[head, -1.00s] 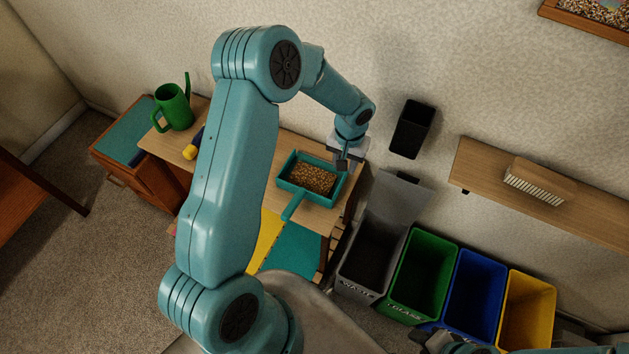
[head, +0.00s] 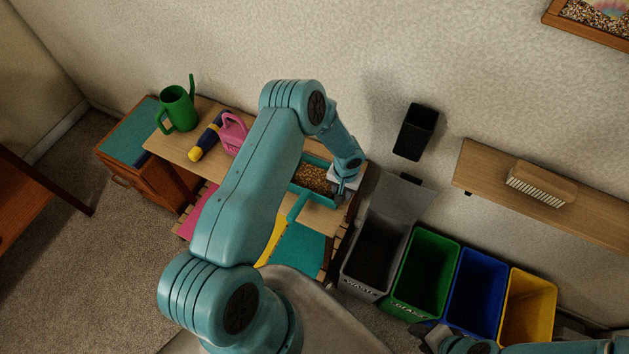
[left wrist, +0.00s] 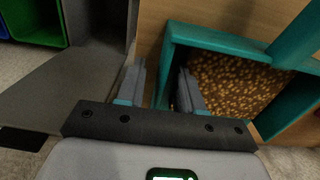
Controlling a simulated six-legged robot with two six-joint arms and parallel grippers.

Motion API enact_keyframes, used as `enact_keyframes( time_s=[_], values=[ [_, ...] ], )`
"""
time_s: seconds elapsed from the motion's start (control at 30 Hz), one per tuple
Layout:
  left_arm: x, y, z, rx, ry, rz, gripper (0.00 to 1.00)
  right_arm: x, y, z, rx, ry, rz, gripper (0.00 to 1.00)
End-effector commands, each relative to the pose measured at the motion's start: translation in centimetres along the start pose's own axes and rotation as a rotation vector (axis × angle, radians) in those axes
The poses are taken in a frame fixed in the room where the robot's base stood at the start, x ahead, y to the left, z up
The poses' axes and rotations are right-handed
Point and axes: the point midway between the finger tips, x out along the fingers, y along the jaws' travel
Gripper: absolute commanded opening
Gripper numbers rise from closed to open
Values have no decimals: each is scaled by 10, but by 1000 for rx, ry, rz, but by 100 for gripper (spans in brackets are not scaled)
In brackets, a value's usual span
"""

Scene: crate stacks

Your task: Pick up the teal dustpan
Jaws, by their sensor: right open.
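The teal dustpan (head: 322,201) lies on the wooden bench top, filled with brown-gold pellets, its handle (head: 298,207) pointing toward the bench's front edge. My left arm hides part of it in the head view. My left gripper (head: 342,196) is low at its right side. In the left wrist view the fingers of my left gripper (left wrist: 160,92) are apart, one outside the dustpan's side wall (left wrist: 166,62) and one inside over the pellets. Whether they touch the wall I cannot tell. My right gripper (head: 432,342) is open and empty at the bottom edge of the head view, far from the dustpan.
Grey (head: 345,283), green (head: 420,272), blue (head: 473,290) and yellow (head: 527,308) bins are close on the right. A wall shelf (head: 570,215) holds a brush (head: 541,184).

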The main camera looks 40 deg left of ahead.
Motion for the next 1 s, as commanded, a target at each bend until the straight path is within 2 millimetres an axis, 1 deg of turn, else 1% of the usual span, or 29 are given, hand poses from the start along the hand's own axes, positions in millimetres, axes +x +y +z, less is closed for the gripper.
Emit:
enact_keyframes(
  time_s=[0.2,0.27,0.3,0.33,0.63,0.77,0.87,1.0],
  values=[
    [1,-2,0,0,1,0,36,0,0,0,0,0,0,43],
    [1,-2,0,-1,1,0,17,0,0,0,0,-1,0,43],
    [1,-2,0,-1,1,0,4,0,0,0,0,0,0,43],
    [1,-2,0,-1,0,0,0,0,0,0,0,0,0,43],
    [0,-2,0,0,1,0,0,0,0,0,0,0,0,43],
    [-4,-2,-1,-1,2,0,0,1,0,0,0,0,0,43],
    [-14,-2,-2,0,3,0,0,2,1,0,0,0,0,43],
    [-38,-2,-2,0,5,-1,0,4,1,0,0,0,0,43]
  ],
)
